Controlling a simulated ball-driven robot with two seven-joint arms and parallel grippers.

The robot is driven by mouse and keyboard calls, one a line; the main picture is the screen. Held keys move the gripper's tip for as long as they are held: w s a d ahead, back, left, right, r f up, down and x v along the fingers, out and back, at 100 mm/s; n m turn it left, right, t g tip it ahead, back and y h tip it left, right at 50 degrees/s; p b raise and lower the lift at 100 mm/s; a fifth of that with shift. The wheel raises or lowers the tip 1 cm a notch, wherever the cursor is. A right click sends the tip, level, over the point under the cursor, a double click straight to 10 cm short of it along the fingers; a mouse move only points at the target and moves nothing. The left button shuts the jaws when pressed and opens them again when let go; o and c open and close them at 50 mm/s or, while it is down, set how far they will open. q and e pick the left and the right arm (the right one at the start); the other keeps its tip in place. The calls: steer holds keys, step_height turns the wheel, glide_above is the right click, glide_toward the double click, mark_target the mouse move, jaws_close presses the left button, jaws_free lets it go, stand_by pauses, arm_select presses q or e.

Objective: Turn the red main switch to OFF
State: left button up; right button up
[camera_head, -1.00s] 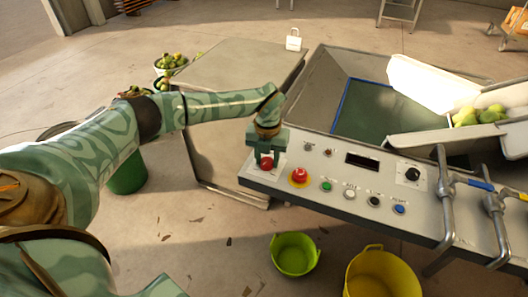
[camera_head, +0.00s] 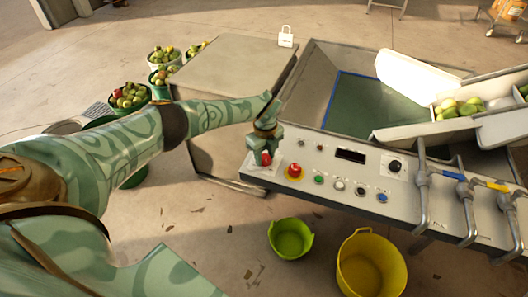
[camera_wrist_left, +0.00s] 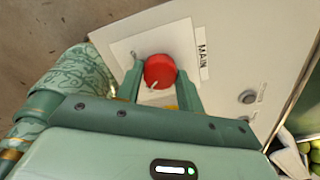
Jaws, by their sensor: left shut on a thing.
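The red main switch (camera_head: 266,159) is a round knob at the left end of the pale control panel (camera_head: 330,184). In the left wrist view the knob (camera_wrist_left: 160,71) sits on a white plate beside a "MAIN" label (camera_wrist_left: 202,59), with a small pale mark at its lower edge. My left gripper (camera_head: 266,157) points down at the panel, its two fingers on either side of the knob. In the left wrist view the left gripper (camera_wrist_left: 160,80) is shut on the knob. My right gripper is out of view.
A red emergency button (camera_head: 295,170) on a yellow base is right beside the switch. Green, white, black and blue buttons follow along the panel. Green (camera_head: 308,240) and yellow (camera_head: 347,278) buckets stand on the floor below. A grey cabinet (camera_head: 215,75) stands behind.

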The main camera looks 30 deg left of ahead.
mark_target(265, 157)
arm_select(q)
steer(key=shift+r+n+p, duration=0.1)
steer(key=shift+n+p, duration=0.3)
steer(key=shift+n, duration=0.4)
steer(key=o, duration=1)
step_height(265, 157, up, 16)
steer(key=p, duration=0.5)
steer(key=shift+p, duration=0.3)
